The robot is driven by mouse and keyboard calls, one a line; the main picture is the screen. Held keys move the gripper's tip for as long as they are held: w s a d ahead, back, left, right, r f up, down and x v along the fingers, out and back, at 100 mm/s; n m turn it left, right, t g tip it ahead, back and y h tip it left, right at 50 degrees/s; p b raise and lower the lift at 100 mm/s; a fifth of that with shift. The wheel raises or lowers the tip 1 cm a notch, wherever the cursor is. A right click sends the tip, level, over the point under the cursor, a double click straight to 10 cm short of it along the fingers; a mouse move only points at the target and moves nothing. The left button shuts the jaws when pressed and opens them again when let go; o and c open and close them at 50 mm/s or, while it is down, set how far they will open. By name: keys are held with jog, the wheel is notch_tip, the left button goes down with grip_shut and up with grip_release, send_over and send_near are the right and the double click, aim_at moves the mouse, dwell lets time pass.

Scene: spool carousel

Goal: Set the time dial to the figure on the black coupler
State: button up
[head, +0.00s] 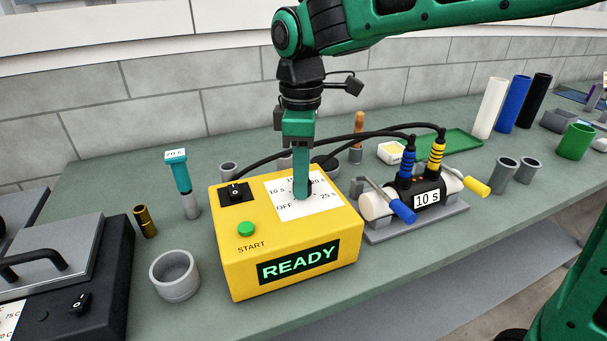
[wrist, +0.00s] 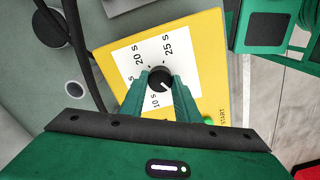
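The yellow timer box (head: 285,237) stands on the bench with a green START button (head: 246,229) and a READY display (head: 298,262). Its black time dial (wrist: 159,77) sits on a white scale reading 10 s, 15 s, 20 s and 25 s, with OFF legible in the head view. A pale mark on the dial points to the lower right in the wrist view; the figure there is hidden. The black coupler (head: 436,187) carries a label reading 10 s. My gripper (wrist: 160,80) points down with a finger either side of the dial; whether it touches is unclear.
Black cables run from the box to blue and yellow plugs (head: 436,152) on the coupler. Grey cup (head: 175,277), brass piece (head: 145,221) and teal-handled tool (head: 179,172) stand left of the box. White, blue and black tubes (head: 513,104) stand back right.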

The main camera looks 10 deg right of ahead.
jog(key=shift+w, duration=0.1)
jog(key=shift+c, duration=1.3)
jog(key=shift+d, duration=0.15)
jog(key=shift+w+m, duration=0.1)
jog(key=shift+m, duration=0.2)
jog(key=m, duration=0.5)
jog(key=shift+w+r, duration=0.1)
jog(key=m, duration=0.4)
jog(key=shift+m, duration=1.2)
